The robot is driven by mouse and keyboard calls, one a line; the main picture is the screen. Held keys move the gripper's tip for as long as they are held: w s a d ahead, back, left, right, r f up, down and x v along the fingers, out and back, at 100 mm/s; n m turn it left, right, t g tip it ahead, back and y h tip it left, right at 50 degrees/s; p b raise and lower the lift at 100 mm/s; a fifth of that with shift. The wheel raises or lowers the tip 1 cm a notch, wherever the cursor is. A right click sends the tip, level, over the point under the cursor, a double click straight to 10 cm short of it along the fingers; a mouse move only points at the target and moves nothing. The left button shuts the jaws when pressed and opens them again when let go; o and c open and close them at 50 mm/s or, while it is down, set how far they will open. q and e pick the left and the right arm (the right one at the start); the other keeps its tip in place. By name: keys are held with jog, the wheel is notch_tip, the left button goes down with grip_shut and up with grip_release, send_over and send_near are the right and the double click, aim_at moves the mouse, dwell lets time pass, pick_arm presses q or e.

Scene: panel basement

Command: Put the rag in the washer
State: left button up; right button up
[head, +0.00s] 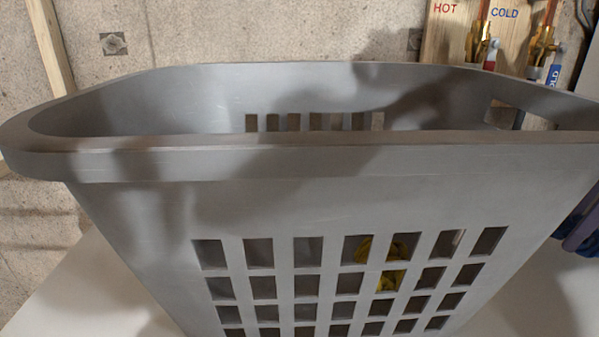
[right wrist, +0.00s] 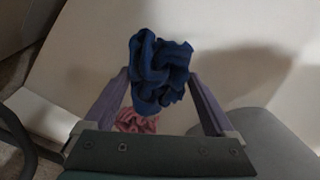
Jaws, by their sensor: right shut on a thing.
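A dark blue crumpled rag (right wrist: 158,68) is held between the purple fingers of my right gripper (right wrist: 160,80) in the right wrist view. The rag bulges out past the fingertips. My left gripper is not in view. No washer opening can be made out. A pale surface lies behind the rag in the wrist view, but I cannot tell whether it belongs to the washer.
A large grey laundry basket (head: 290,195) fills the head view, standing on a white surface (head: 60,290). Yellow cloth (head: 390,280) shows through its holes. Pink cloth (right wrist: 137,122) lies below the blue rag. Hot and cold valves (head: 543,45) are on the back wall.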

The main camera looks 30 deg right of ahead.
jog(key=w+a+p, duration=0.1)
jog(key=a, duration=0.2)
jog(key=w+a+p, duration=0.1)
jog(key=a, duration=0.3)
jog(key=w+a+p, duration=0.1)
jog(key=a, duration=0.3)
jog(key=shift+w, duration=0.3)
jog(key=shift+w+a, duration=0.15)
jog(key=shift+a, duration=0.3)
notch_tip(320, 180, down, 3)
jog(key=shift+a+r+b, duration=0.1)
jog(key=shift+b, duration=0.7)
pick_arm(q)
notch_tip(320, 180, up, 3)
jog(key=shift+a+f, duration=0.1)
pick_arm(e)
jog(key=shift+f, duration=0.4)
jog(key=shift+f, duration=0.15)
jog(key=o, duration=1)
